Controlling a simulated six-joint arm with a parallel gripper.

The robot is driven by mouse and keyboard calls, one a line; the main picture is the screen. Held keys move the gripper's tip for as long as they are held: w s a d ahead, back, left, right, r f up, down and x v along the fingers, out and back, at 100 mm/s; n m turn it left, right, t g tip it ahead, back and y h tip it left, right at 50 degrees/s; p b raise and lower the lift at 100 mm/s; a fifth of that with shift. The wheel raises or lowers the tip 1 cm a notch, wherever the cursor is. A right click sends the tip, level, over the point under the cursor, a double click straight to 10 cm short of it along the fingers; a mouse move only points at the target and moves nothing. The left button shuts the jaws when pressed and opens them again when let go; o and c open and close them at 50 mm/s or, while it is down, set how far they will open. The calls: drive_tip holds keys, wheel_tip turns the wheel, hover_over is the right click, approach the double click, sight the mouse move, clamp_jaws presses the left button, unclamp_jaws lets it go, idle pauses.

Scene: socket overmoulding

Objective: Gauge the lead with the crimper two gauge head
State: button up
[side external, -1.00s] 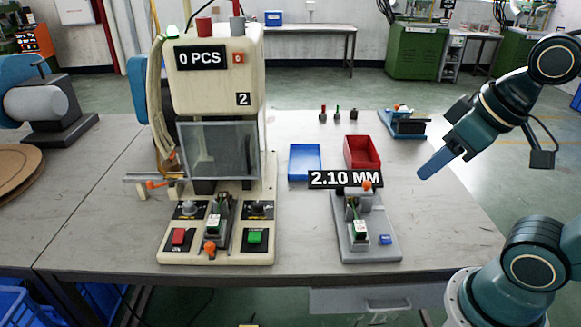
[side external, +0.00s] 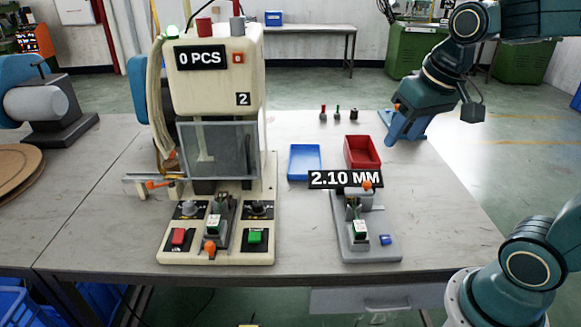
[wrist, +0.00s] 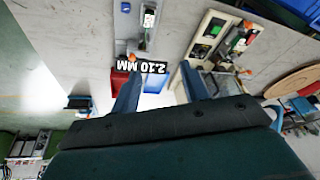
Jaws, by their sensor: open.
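My gripper (side external: 393,138) is over the back right of the table in the side view, fingers pointing down in front of a blue fixture (side external: 415,122). In the wrist view, my gripper (wrist: 159,72) is open with nothing visible between its fingers. The cream crimper (side external: 215,80) marked "2" stands left of centre and reads "0 PCS". A grey gauge stand (side external: 370,247) with a "2.10 MM" display (side external: 345,179) stands right of it. It also shows in the wrist view (wrist: 130,22). I cannot make out the lead or tell which part is the gauge head.
A blue tray (side external: 305,162) and a red tray (side external: 362,152) lie behind the gauge stand. Several small coloured pegs (side external: 337,112) stand farther back. A blue and grey machine (side external: 45,105) is at the far left. The table's right front is clear.

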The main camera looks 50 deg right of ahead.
drive_tip(key=w+d+f+m+g, duration=0.2)
drive_tip(key=w+d+f+m, duration=0.2)
drive_tip(key=w+d, duration=0.35)
drive_tip(key=m+g, duration=0.2)
drive_tip(key=m, duration=0.2)
hover_over(368, 181)
wheel_tip(368, 181, down, 8)
drive_tip(key=shift+a+y, duration=0.15)
drive_tip(key=shift+y, duration=0.15)
wheel_tip(368, 181, down, 14)
drive_tip(key=shift+r, duration=0.15)
clamp_jaws()
